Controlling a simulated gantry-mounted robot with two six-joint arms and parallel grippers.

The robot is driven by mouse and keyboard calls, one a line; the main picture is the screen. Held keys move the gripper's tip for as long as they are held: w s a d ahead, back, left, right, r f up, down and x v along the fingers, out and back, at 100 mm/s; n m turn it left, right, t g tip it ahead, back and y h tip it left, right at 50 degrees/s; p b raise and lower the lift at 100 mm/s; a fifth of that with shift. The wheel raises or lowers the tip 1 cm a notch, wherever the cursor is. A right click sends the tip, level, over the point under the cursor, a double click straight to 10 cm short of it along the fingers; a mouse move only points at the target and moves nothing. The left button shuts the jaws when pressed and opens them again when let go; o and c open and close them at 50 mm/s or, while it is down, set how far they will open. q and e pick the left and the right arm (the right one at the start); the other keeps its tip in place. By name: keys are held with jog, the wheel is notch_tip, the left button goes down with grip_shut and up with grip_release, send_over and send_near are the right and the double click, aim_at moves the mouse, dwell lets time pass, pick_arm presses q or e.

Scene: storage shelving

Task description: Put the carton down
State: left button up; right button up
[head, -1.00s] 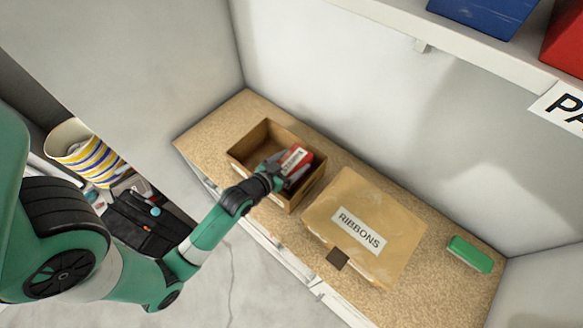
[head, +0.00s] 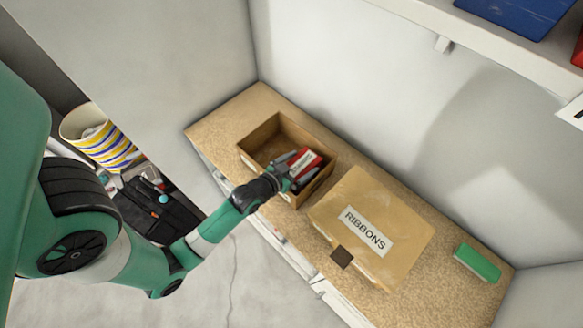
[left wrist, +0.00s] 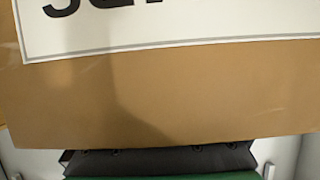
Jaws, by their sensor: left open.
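The red carton (head: 307,162) with a white label is inside the open brown box (head: 262,147) on the shelf, near the box's right end. It looks tilted, and its lower part is hidden by the box and gripper. My left gripper (head: 288,172) is open at the carton's left side, over the front wall of the box. I cannot tell whether its fingers touch the carton. The left wrist view is filled by a brown cardboard surface (left wrist: 170,95) with part of a white, dark-lettered label; the fingers and carton cannot be made out there. My right gripper is not in view.
A closed box labelled RIBBONS (head: 395,218) stands right of the open box. A green block (head: 477,262) lies farther right on the cork-like shelf surface (head: 440,247). A striped cup (head: 103,143) and a black bag (head: 155,207) are at left. An upper shelf (head: 470,45) overhangs.

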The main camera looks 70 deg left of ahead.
pick_arm(q)
jog(key=v, duration=1.1)
jog(key=shift+s+d, duration=0.15)
jog(key=shift+s, duration=0.1)
jog(key=shift+r, duration=0.1)
